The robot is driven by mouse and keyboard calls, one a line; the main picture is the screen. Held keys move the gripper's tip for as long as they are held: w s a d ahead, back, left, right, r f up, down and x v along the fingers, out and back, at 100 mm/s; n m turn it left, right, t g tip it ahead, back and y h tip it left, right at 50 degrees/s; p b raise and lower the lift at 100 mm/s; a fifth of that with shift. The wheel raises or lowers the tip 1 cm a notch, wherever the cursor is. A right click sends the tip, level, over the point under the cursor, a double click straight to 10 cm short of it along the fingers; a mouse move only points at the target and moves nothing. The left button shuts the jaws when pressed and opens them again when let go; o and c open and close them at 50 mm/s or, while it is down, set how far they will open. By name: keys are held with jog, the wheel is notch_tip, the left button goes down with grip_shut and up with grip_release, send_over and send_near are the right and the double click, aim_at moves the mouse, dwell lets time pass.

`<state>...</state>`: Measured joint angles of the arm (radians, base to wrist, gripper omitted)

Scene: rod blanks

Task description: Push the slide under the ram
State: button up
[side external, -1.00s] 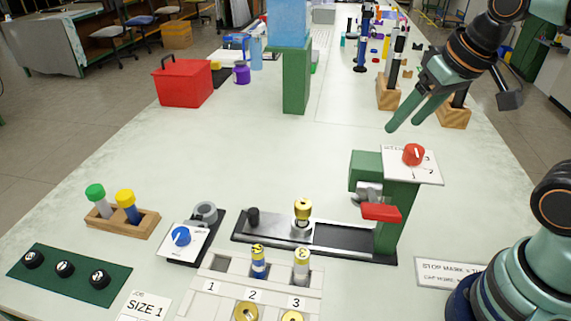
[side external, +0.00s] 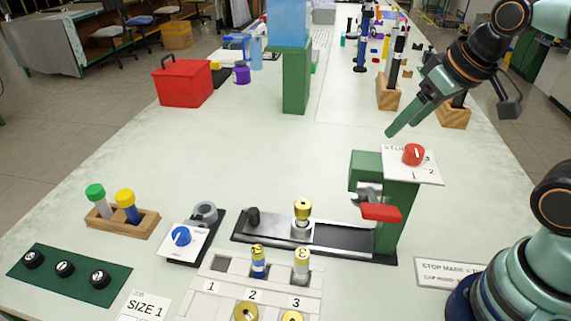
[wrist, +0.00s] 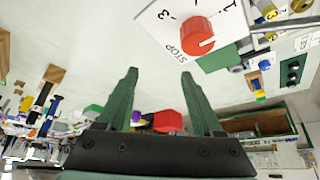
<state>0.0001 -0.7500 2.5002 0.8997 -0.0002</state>
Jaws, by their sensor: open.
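The slide (side external: 285,227) is a silver plate with a black knob (side external: 253,216) at its left end, sitting at the left of a dark track (side external: 343,239). A brass-topped piece (side external: 302,209) stands upright on the slide. The ram (side external: 366,196) hangs on the green press (side external: 393,225) at the track's right end, above a red lever (side external: 381,212). The slide is left of the ram, not beneath it. My gripper (side external: 408,122) is open and empty, above and behind the press. In the wrist view its fingers (wrist: 158,95) stand apart near the red knob (wrist: 197,35).
The red knob (side external: 414,154) sits on a white dial plate on the press. A white rack (side external: 251,291) with numbered slots is in front of the track. A blue-knob fixture (side external: 181,236) stands left. Wooden stands (side external: 388,92) are behind. The middle table is clear.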

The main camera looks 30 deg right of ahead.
jog(key=shift+c, duration=0.5)
jog(key=n+g, duration=0.6)
jog(key=n, duration=0.3)
send_over(253, 211)
notch_tip(253, 211, down, 11)
notch_tip(253, 211, down, 11)
jog(key=shift+f, duration=0.1)
grip_shut()
